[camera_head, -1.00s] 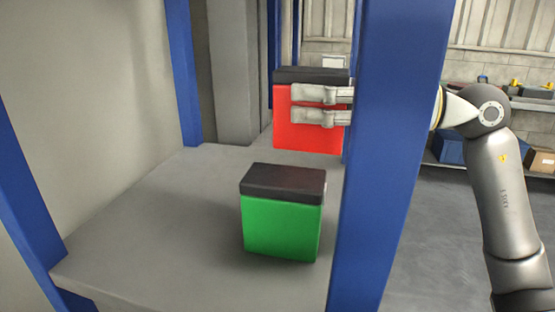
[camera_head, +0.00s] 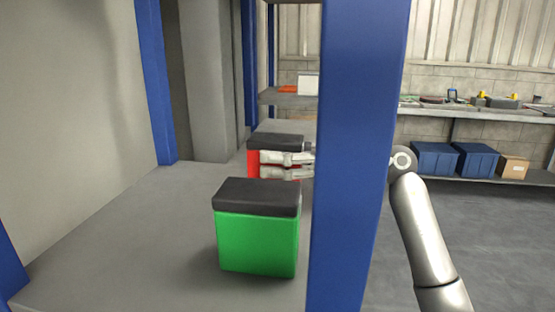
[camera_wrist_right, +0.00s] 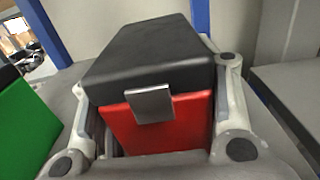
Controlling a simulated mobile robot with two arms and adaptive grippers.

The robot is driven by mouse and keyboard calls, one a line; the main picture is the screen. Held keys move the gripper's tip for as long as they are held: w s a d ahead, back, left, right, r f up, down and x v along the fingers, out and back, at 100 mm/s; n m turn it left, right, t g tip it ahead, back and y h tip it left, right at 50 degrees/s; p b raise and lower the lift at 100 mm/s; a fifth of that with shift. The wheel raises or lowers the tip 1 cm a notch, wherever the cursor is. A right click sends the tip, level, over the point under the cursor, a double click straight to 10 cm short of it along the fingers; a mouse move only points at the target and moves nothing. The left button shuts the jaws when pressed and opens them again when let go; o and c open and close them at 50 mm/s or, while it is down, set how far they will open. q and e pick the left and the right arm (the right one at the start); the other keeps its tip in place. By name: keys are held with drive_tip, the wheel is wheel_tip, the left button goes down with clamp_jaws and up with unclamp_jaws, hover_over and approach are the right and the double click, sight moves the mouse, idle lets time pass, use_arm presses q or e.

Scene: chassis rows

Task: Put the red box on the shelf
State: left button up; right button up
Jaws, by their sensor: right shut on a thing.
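The red box with a black lid (camera_head: 275,140) is at the back of the grey shelf (camera_head: 120,225), behind the green box. My right gripper (camera_head: 287,166) comes in from the right, past the blue post, and is shut on the red box. In the right wrist view the red box (camera_wrist_right: 190,120) sits between the two fingers, its black lid towards the camera. Its lower part is hidden behind the fingers and the green box, so I cannot tell whether it touches the shelf surface. My left gripper is not in view.
A green box (camera_head: 257,245) with a black lid stands on the shelf nearer to me. A blue post (camera_head: 360,150) crosses in front of my right arm. The shelf is clear to the left. Blue bins (camera_head: 436,160) lie on a far rack.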

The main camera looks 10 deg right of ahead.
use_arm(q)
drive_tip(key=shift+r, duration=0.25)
use_arm(e)
drive_tip(key=o, duration=1.3)
drive_tip(key=shift+s, duration=0.1)
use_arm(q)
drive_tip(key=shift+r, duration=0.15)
use_arm(e)
drive_tip(key=shift+o, duration=0.2)
drive_tip(key=shift+r, duration=0.1)
drive_tip(key=v, duration=0.2)
drive_tip(key=shift+d, duration=0.4)
drive_tip(key=v, duration=0.8)
drive_tip(key=shift+s, duration=0.1)
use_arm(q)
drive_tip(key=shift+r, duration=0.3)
use_arm(e)
drive_tip(key=shift+s+d, duration=0.25)
drive_tip(key=shift+d, duration=0.25)
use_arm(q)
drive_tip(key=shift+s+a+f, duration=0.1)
